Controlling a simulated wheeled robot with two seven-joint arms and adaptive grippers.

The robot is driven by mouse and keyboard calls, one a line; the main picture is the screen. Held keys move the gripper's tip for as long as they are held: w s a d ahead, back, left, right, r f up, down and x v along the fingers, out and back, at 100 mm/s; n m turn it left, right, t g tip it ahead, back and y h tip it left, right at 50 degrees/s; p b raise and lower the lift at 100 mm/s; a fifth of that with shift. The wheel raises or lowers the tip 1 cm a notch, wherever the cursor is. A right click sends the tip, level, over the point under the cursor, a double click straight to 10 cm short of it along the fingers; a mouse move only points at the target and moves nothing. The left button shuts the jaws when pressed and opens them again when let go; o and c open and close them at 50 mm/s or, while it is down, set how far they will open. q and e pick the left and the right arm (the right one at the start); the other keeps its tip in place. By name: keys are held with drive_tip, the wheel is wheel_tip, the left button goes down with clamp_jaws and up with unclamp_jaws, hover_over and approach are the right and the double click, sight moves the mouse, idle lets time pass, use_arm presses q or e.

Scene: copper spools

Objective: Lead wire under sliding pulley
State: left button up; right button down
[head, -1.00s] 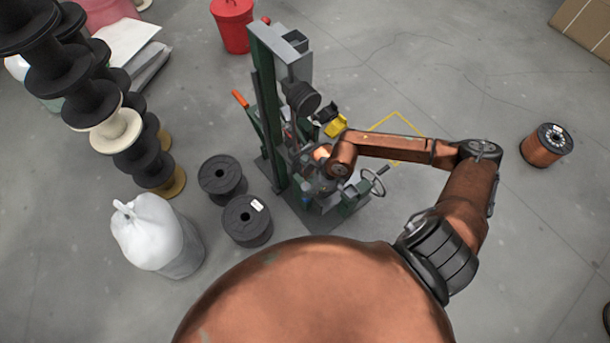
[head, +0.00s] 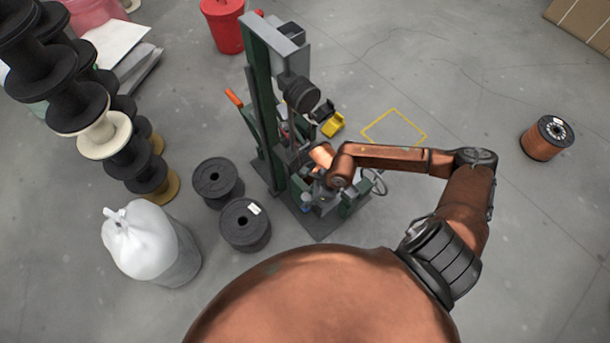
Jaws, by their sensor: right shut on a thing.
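The winding machine (head: 262,100) stands upright in the middle, with a green and grey column. A dark round wheel (head: 300,95) sits on the column's side; I cannot tell whether it is the sliding pulley. My right arm reaches in from the right, and my right gripper (head: 316,172) is low at the machine, among its parts below this wheel. The gripper is small and partly hidden by my wrist. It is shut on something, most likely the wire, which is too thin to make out. My left gripper is not in view.
Two black spools (head: 218,182) (head: 245,224) stand on the floor left of the machine. A white sack (head: 145,240) and stacked spools (head: 62,105) are further left. A red bucket (head: 223,25) is behind. A copper spool (head: 546,138) stands right on open floor. A handwheel (head: 373,183) sticks out near my forearm.

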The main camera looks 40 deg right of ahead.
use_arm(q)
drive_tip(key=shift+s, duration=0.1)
use_arm(e)
drive_tip(key=shift+f, duration=0.1)
drive_tip(key=shift+d+f+b, duration=0.15)
drive_tip(key=shift+f+b, duration=0.7)
drive_tip(key=shift+f, duration=0.7)
drive_tip(key=shift+d+f+b, duration=0.2)
drive_tip(key=shift+f+b, duration=0.65)
drive_tip(key=shift+f, duration=0.75)
drive_tip(key=shift+d+f+b, duration=0.15)
drive_tip(key=shift+f+b, duration=0.7)
drive_tip(key=shift+f, duration=0.7)
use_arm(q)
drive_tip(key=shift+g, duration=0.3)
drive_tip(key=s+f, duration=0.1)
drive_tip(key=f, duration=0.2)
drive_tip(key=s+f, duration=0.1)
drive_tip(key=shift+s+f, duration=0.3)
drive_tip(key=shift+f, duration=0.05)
use_arm(e)
drive_tip(key=shift+r, duration=0.1)
drive_tip(key=shift+d, duration=0.1)
